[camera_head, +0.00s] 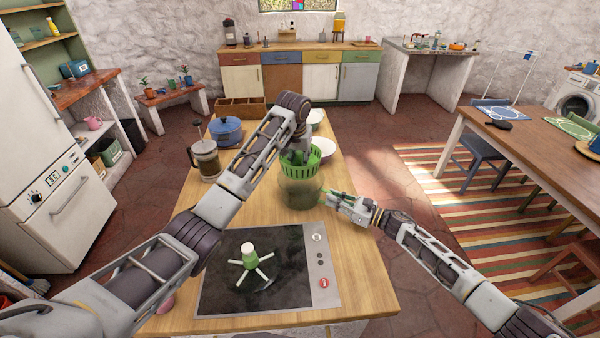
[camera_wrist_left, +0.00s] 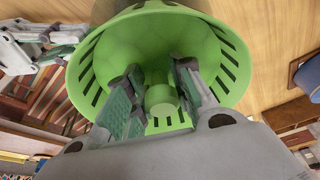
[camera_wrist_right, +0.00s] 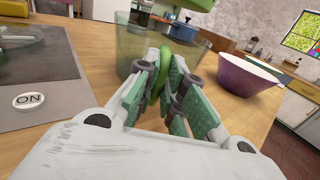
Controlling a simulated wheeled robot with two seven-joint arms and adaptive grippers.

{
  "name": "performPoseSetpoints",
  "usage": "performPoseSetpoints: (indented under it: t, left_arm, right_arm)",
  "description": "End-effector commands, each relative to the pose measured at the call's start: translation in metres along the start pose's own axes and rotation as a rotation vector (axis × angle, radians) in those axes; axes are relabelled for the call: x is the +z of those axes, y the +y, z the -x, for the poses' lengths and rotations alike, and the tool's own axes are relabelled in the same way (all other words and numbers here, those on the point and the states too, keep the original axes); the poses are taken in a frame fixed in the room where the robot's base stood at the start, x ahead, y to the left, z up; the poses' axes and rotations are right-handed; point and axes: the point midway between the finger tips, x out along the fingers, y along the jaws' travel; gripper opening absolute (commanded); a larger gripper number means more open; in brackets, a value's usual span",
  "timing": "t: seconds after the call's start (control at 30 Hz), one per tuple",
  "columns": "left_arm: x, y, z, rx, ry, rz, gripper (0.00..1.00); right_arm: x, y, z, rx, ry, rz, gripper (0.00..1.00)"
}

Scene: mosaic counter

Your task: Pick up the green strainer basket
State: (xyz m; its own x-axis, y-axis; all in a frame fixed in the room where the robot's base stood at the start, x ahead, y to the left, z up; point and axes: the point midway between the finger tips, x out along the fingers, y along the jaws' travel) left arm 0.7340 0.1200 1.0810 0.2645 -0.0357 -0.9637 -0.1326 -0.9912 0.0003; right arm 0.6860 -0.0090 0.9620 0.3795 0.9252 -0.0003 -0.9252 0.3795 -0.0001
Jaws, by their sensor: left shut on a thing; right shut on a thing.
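The green strainer basket (camera_head: 300,165) has slots around its side and is held at the top of the clear bowl (camera_head: 299,194); its lower part seems to be still inside or just above the bowl. My left gripper (camera_head: 300,150) reaches down into the basket. In the left wrist view its fingers (camera_wrist_left: 160,95) are shut on the green post in the basket's middle. My right gripper (camera_head: 334,199) is low at the bowl's right side. In the right wrist view its fingers (camera_wrist_right: 165,85) are shut on the bowl's green handle (camera_wrist_right: 181,57).
A green-and-white spoked piece with a knob (camera_head: 249,258) lies on the black cooktop (camera_head: 215,285). A French press (camera_head: 206,160) and blue pot (camera_head: 226,131) stand at the left. A purple bowl (camera_wrist_right: 246,78) stands beyond the clear bowl. The counter's right front is clear.

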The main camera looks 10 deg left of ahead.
Motion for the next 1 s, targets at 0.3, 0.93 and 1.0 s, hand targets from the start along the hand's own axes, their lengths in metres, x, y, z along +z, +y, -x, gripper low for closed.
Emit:
performPoseSetpoints:
  t: [0.3, 0.93, 1.0]
  left_arm:
    - [-0.011, 0.001, 0.039, 0.000, 0.002, -0.001, 0.00]
    - [-0.013, 0.001, 0.045, 0.000, 0.001, -0.001, 0.00]
    - [-0.013, 0.000, 0.045, 0.000, 0.001, -0.001, 0.00]
  right_arm:
    - [0.000, 0.000, 0.000, -0.001, 0.001, -0.001, 0.00]
    - [-0.001, 0.000, 0.000, -0.001, 0.001, -0.001, 0.12]
    - [-0.001, 0.000, 0.000, -0.001, 0.001, -0.001, 0.21]
